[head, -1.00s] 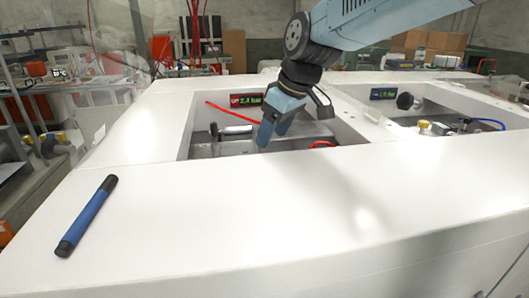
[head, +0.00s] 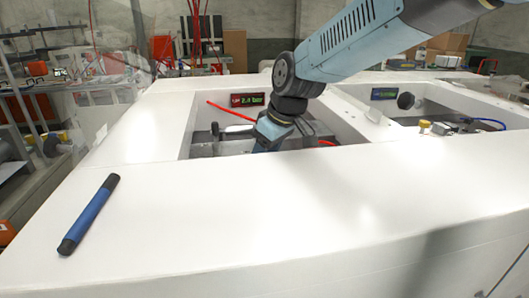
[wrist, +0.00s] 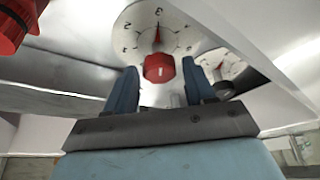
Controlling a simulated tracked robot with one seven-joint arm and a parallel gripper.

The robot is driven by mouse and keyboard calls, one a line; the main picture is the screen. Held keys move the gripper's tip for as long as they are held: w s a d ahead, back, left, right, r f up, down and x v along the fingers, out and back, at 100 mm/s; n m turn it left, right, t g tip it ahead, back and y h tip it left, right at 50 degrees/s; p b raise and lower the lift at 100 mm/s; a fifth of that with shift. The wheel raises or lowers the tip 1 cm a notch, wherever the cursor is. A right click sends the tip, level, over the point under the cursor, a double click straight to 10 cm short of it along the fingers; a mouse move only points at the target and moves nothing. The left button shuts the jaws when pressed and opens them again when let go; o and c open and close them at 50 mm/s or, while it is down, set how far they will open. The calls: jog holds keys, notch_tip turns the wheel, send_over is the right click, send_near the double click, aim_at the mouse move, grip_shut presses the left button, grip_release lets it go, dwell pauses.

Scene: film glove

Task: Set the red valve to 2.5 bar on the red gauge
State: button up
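The red valve (wrist: 158,68) is a red knob on a white round dial (wrist: 185,35) with black numbers and a red pointer, in the wrist view. My gripper (wrist: 159,70) has one blue finger on each side of the knob, with a visible gap on both sides; it is open. In the head view my gripper (head: 264,140) reaches down into the left opening, and its fingertips and the red valve are hidden there. The red gauge (head: 247,100) is a display with green digits on the opening's back wall. It seems to read about 2 bar; the decimal is too small to be sure.
A second dial with a black knob (wrist: 222,88) sits right of the red one. A red part (wrist: 14,28) is at upper left. A right opening holds a blue-lit display (head: 384,94) and black knob (head: 405,100). A blue pen (head: 89,214) lies on the white top (head: 220,210).

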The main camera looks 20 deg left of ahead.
jog(key=c, duration=0.8)
jog(key=shift+m, duration=0.6)
jog(key=o, duration=1)
jog(key=shift+o, duration=0.2)
jog(key=v, duration=1.3)
jog(key=shift+s+r, duration=0.35)
jog(key=shift+s, duration=0.05)
jog(key=shift+d, duration=0.15)
